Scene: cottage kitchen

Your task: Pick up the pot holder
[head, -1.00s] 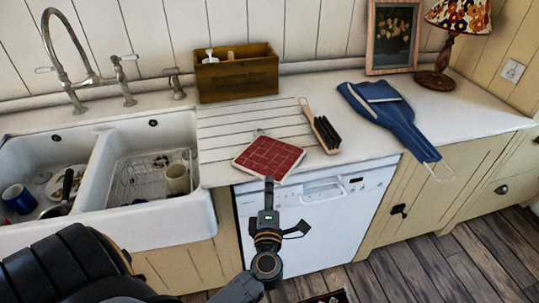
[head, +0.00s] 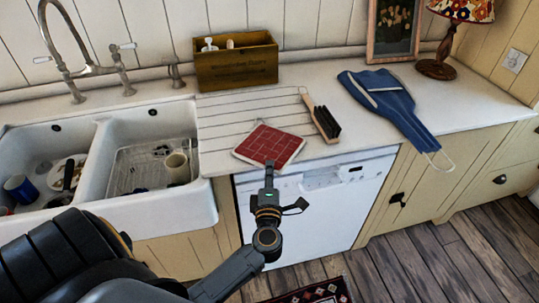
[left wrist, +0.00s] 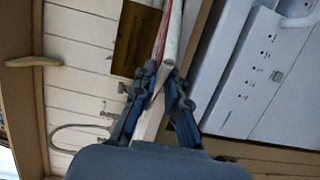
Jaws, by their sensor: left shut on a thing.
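The pot holder (head: 268,145) is a flat red square with a white grid pattern and pale edging. In the head view it lies at the front edge of the counter, over the dishwasher. My left gripper (head: 269,168) reaches up from below and is shut on its near edge. In the left wrist view the pot holder (left wrist: 173,35) shows edge-on as a thin red and white strip running into the fingers (left wrist: 165,80). I cannot tell whether it is lifted off the counter. My right gripper is not in view.
A dark-bristled brush (head: 325,122) lies close to the right of the pot holder. A blue apron (head: 390,105) lies further right. A wooden box (head: 237,62) stands behind, the double sink (head: 160,205) is left, and the dishwasher (head: 310,215) is below.

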